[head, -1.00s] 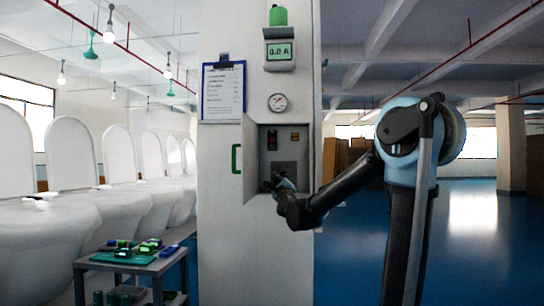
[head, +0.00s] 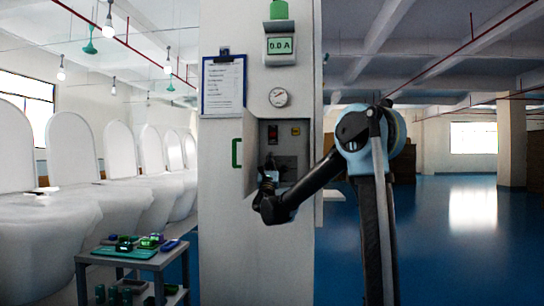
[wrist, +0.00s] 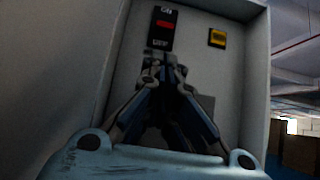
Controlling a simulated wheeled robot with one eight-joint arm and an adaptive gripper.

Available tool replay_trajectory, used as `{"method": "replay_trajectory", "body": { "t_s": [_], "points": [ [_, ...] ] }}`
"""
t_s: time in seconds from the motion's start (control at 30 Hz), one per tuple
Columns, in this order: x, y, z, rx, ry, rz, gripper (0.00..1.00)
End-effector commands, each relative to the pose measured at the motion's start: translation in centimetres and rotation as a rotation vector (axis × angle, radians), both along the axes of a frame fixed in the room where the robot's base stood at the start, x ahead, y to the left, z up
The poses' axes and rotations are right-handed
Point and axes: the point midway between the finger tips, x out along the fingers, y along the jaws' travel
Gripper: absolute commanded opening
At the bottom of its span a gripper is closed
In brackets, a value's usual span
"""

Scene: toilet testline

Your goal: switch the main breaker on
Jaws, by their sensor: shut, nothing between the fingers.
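The main breaker (head: 272,133) is a dark block with a red band inside the open wall box (head: 300,205). In the wrist view the breaker (wrist: 162,27) has ON lettering at its top and a smaller label at its lower end. My gripper (wrist: 163,57) is shut and empty, its fingertips just below the breaker's lower end in that view. I cannot tell whether they touch it. In the head view my gripper (head: 268,165) points up in front of the box, below the breaker. The breaker's lever position is not clear.
The box door (head: 250,160) stands open at the left, close to my gripper. A yellow label or switch (wrist: 217,37) sits right of the breaker. A meter (head: 280,47) and a gauge (head: 278,97) are above the box. A small table (head: 150,262) stands at lower left.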

Motion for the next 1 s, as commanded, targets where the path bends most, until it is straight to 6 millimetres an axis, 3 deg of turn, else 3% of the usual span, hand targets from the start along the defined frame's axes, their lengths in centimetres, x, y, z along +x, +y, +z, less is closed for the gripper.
{"method": "replay_trajectory", "body": {
  "t_s": [0.6,1.0],
  "points": [
    [6.4,-0.3,5.7,-0.001,0.000,-0.001,0.00],
    [7.0,-0.2,6.4,-0.001,0.001,0.000,0.00]
  ]
}}
